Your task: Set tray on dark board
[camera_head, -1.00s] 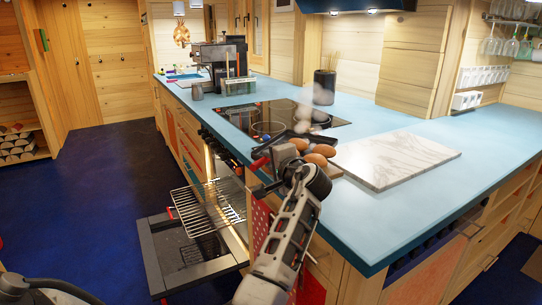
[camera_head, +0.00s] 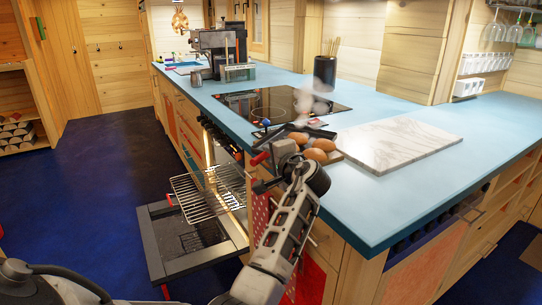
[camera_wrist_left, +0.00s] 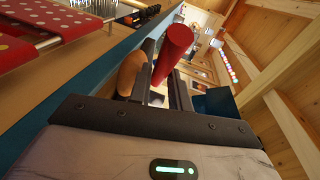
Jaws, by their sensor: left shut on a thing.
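A dark tray (camera_head: 284,134) carries several brown buns (camera_head: 318,147), with pale steam above them. It is at the near-left edge of the blue counter, left of the marble slab. My left gripper (camera_head: 284,150) is at the tray's near side. In the left wrist view a red handle (camera_wrist_left: 174,50) stands between the fingers of the gripper (camera_wrist_left: 165,85), which is shut on it. A bun (camera_wrist_left: 130,72) shows beside the fingers. The gripper hides part of the tray, and I cannot tell whether the tray touches the counter. I cannot make out a separate dark board. My right gripper is out of view.
A white marble slab (camera_head: 395,144) lies on the blue counter (camera_head: 455,140). A black cooktop (camera_head: 262,102) lies behind the tray. A wire rack (camera_head: 205,193) juts out from the open oven, above its lowered door (camera_head: 185,240). The counter's right part is clear.

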